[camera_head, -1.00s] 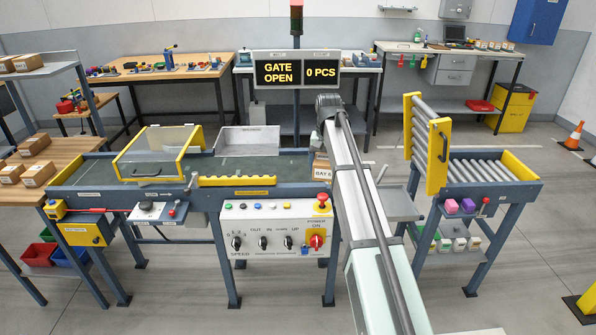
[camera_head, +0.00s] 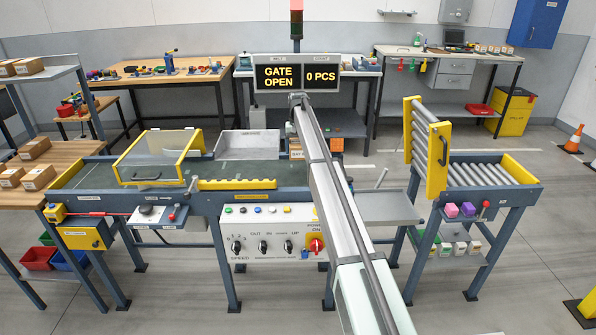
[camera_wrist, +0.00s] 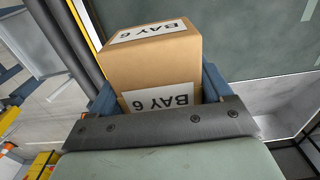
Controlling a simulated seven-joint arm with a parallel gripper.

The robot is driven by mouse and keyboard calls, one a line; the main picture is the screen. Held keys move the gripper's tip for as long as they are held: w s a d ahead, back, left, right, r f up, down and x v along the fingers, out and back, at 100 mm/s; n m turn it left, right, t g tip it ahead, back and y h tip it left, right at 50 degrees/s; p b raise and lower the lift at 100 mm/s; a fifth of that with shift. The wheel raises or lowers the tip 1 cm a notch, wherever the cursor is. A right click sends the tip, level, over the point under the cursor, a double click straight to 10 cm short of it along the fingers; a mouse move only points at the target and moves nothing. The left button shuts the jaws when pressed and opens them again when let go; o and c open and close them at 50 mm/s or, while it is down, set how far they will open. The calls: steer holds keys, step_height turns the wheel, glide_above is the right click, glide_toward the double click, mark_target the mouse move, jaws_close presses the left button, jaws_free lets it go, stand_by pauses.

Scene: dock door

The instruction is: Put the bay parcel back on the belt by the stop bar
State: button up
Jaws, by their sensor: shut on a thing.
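The bay parcel (camera_wrist: 152,60) is a brown box with white "BAY 6" labels. In the wrist view it sits between the blue fingers of my gripper (camera_wrist: 157,88), which is shut on it. In the head view only a sliver of the parcel (camera_head: 296,150) shows left of my arm, near the belt's right end; my arm hides the rest and the fingers. The green belt (camera_head: 240,170) has no other parcel visible on it, and its surface (camera_wrist: 250,40) fills the wrist view's upper right. I cannot tell whether the parcel touches it. I cannot clearly identify the stop bar.
A yellow-framed clear guard (camera_head: 160,157) stands over the belt's left part. A yellow toothed strip (camera_head: 237,184) lines its front edge. A grey tray (camera_head: 247,144) is behind. A raised roller gate (camera_head: 428,145) stands at right. The sign (camera_head: 297,77) reads GATE OPEN, 0 PCS.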

mark_target(298, 142)
step_height(298, 142, down, 9)
stand_by(0.5)
steer(key=shift+f, duration=0.15)
steer(key=o, duration=1.1)
step_height(298, 142, up, 12)
steer(key=shift+r, duration=0.15)
